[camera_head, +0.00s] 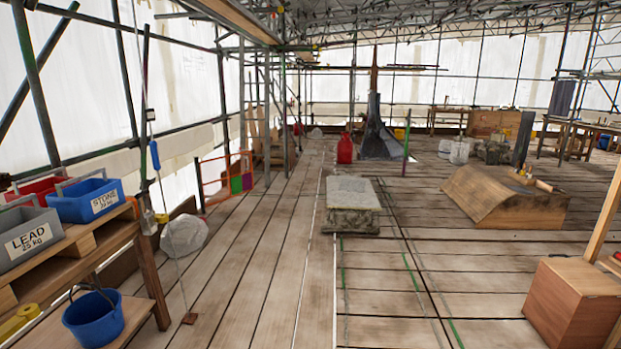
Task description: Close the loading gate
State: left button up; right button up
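What looks like the loading gate (224,181), a low orange tubular frame with coloured panels at its lower right, stands at the left edge of the deck in the middle distance. White sheeting and scaffold poles are behind it. The frame is small in the view, and I cannot tell whether it is open or shut, or where its hinge and latch are. Neither of my grippers is in view.
A bench with grey (29,242) and blue (87,201) crates stands near left, a blue bucket (93,316) below. A pale sack (184,235) lies beyond. A stone block (352,193) stands mid-deck, a wooden box (574,303) near right. The planks (255,262) left of centre are clear.

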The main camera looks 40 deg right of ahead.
aim_at(247, 181)
jog(key=z, duration=0.7)
jog(key=i+z, duration=0.15)
jog(key=i, duration=7.2)
jog(key=i+u, duration=0.1)
jog(key=i, duration=0.45)
jog(key=i+l+u, duration=0.1)
jog(key=i, duration=0.45)
jog(key=i+l+u, duration=0.1)
jog(key=i, duration=0.45)
jog(key=i+l+u, duration=0.1)
jog(key=i, duration=0.45)
jog(key=i+l+u, duration=0.1)
jog(key=i+l, duration=0.15)
jog(key=i, duration=0.25)
